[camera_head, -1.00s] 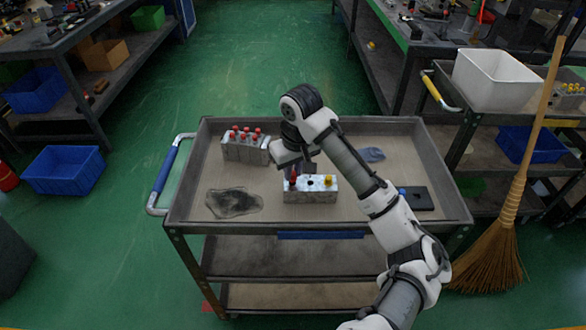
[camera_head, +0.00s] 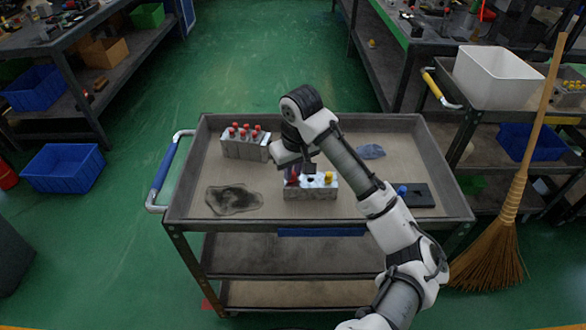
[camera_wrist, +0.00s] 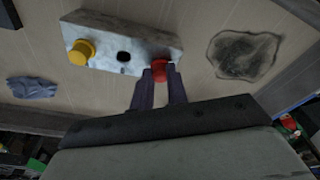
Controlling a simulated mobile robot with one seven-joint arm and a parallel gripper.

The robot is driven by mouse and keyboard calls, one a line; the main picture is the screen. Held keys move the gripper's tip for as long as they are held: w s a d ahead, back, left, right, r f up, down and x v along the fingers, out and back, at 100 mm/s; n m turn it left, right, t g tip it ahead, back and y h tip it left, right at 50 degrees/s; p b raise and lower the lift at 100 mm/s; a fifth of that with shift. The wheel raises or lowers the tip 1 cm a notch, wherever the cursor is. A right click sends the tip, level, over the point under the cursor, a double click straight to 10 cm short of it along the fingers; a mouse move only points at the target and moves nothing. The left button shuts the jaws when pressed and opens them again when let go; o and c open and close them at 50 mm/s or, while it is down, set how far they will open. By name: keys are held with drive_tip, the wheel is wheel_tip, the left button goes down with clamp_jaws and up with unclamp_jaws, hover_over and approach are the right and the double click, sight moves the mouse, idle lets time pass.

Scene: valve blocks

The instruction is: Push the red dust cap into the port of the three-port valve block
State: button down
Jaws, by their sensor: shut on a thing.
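The three-port valve block (camera_head: 310,193) is a pale grey bar in the middle of the cart top; it also shows in the wrist view (camera_wrist: 135,43). A yellow cap (camera_wrist: 81,52) sits at one end of it, and its middle port (camera_wrist: 124,57) is a dark open hole. My gripper (camera_wrist: 159,75) is shut on the red dust cap (camera_wrist: 159,68) at the block's other end. In the wrist view the cap is at the block's edge between the fingertips; its seating in the port is hidden.
A second block (camera_head: 243,147) with several red caps stands behind left. A dark stain (camera_head: 233,200) lies at front left, a blue-grey rag (camera_head: 371,152) at back right. A dark tray (camera_head: 415,195) with a blue item (camera_head: 402,190) is at right. The cart has raised rims.

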drive_tip(key=shift+f, duration=0.2)
drive_tip(key=c, duration=1.3)
unclamp_jaws()
drive_tip(key=shift+r, duration=0.1)
